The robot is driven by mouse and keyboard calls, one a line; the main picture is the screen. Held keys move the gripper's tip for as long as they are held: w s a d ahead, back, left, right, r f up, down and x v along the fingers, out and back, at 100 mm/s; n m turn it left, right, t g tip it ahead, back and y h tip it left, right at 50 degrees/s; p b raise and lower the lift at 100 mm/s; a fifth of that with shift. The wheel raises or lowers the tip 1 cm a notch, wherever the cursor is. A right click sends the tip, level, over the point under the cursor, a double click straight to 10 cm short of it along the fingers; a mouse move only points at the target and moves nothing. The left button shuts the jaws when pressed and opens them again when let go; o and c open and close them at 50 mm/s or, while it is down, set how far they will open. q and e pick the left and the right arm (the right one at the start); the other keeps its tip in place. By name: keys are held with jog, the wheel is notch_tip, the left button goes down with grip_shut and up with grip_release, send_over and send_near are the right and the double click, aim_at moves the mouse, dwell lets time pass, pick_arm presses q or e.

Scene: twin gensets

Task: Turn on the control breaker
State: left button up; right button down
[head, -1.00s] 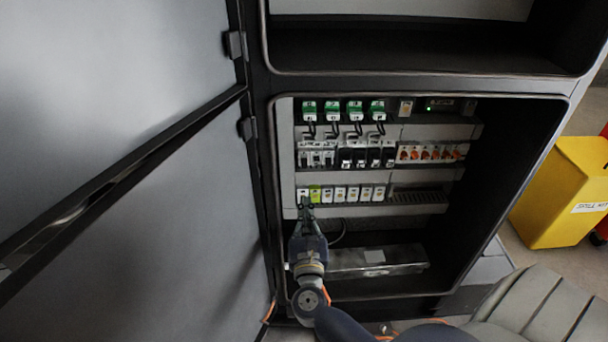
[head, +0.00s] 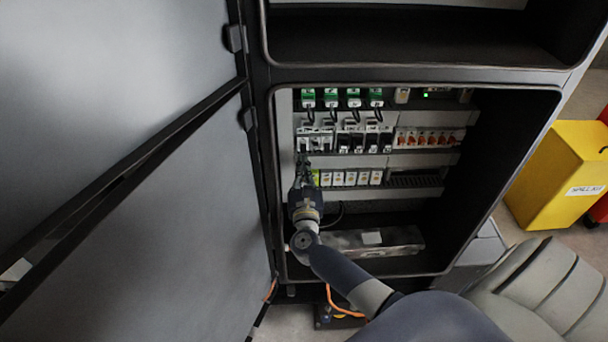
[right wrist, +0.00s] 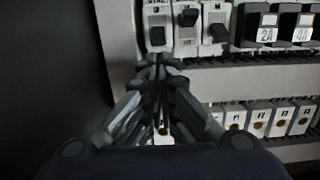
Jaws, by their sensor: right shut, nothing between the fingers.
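A row of white breakers (head: 316,142) with black levers sits on the middle rail of the open cabinet. In the right wrist view the leftmost breaker (right wrist: 157,18) has its lever low, the second breaker (right wrist: 187,32) has its lever higher, and the third breaker (right wrist: 217,15) has its lever low. I cannot read which one is the control breaker. My right gripper (head: 303,161) is shut and empty, its fingertips (right wrist: 158,60) just below the leftmost breaker's lever. Whether they touch it is unclear. My left gripper is out of view.
Below is a row of white labelled fuse blocks (head: 350,178). Black blocks (right wrist: 269,30) labelled 2A and 4A stand right of the breakers. Orange-red switches (head: 430,139) are further right. The grey cabinet door (head: 150,210) stands open at left. A yellow bin (head: 558,175) stands outside at right.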

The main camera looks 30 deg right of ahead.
aim_at(303, 144)
jog(key=shift+w+d, duration=0.25)
jog(key=shift+w, duration=0.05)
jog(key=shift+s+a+r, duration=0.2)
jog(key=shift+s+r, duration=0.1)
jog(key=shift+r, duration=0.1)
dwell(0.7)
jog(key=shift+s+a+r+b, duration=0.1)
jog(key=shift+s+a+r, duration=0.1)
jog(key=shift+r, duration=0.4)
jog(key=shift+s+a+r+b, duration=0.1)
jog(key=shift+s+r, duration=0.1)
jog(key=shift+r, duration=0.4)
jog(key=shift+s+a+r+b, duration=0.1)
jog(key=shift+s+r, duration=0.1)
jog(key=shift+r, duration=0.4)
jog(key=shift+a, duration=0.1)
dwell(0.4)
